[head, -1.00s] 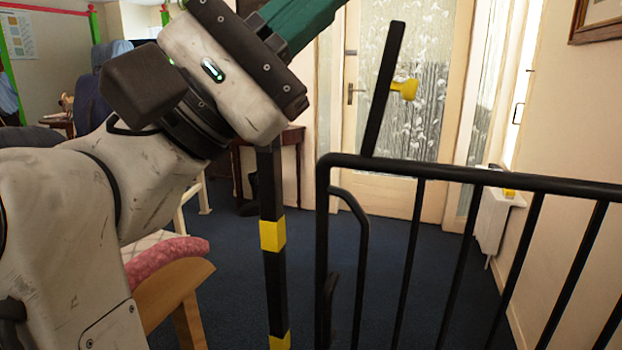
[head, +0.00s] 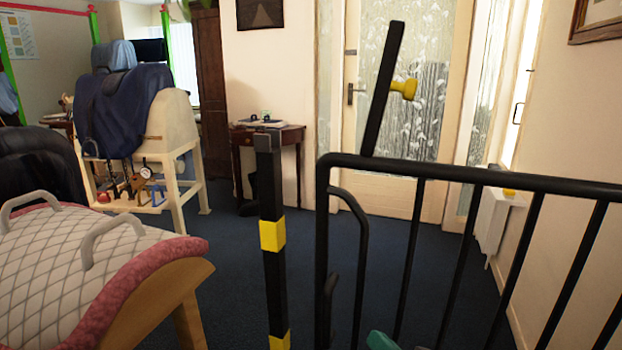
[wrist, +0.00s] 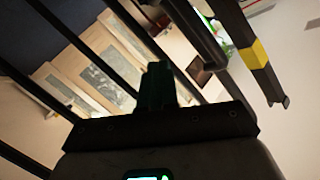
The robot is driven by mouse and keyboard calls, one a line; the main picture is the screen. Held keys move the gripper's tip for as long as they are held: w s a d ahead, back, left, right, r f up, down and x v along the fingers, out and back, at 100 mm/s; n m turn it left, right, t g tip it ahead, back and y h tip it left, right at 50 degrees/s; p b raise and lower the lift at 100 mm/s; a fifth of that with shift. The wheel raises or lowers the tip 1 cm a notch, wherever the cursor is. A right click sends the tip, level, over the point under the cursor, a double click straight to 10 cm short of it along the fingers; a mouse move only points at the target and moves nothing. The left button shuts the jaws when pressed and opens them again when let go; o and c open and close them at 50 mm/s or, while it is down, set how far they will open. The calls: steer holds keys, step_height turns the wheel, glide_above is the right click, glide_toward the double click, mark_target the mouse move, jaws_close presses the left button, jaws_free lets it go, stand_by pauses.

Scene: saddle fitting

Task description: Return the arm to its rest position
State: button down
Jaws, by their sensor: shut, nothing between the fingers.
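My gripper (wrist: 158,72) shows dark in the middle of the wrist view. Its fingers are together with nothing held between them. In the head view only a small green part at the bottom edge, which looks like part of my gripper (head: 384,341), is visible, low by the black gate (head: 470,176). The rest of my arm is out of the head view. The wrist view is tilted and shows gate bars (wrist: 75,42) beside the gripper.
A black post with yellow bands (head: 270,195) stands left of the gate. A quilted pad with pink edging (head: 60,255) lies on a wooden stand at the left. Behind are a saddle stand (head: 170,160), a small table (head: 285,135) and a glazed door (head: 415,90). Blue carpet (head: 235,260) lies open between.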

steer(key=s+d+f+n+g+h, duration=0.1)
steer(key=s+d+f+g+h, duration=0.1)
steer(key=s+d+f+g, duration=0.5)
steer(key=s+d+f+g+h, duration=0.2)
steer(key=s+d+f, duration=0.2)
steer(key=s+f, duration=0.75)
steer(key=s+d+f+n+g+h, duration=0.15)
steer(key=s+d+f+g, duration=0.4)
steer(key=s, duration=0.75)
step_height(320, 180, up, 22)
steer(key=p, duration=2.2)
steer(key=shift+a+t, duration=0.35)
steer(key=c, duration=1.8)
jaws_free()
steer(key=shift+s+f+m, duration=0.1)
steer(key=shift+m, duration=0.15)
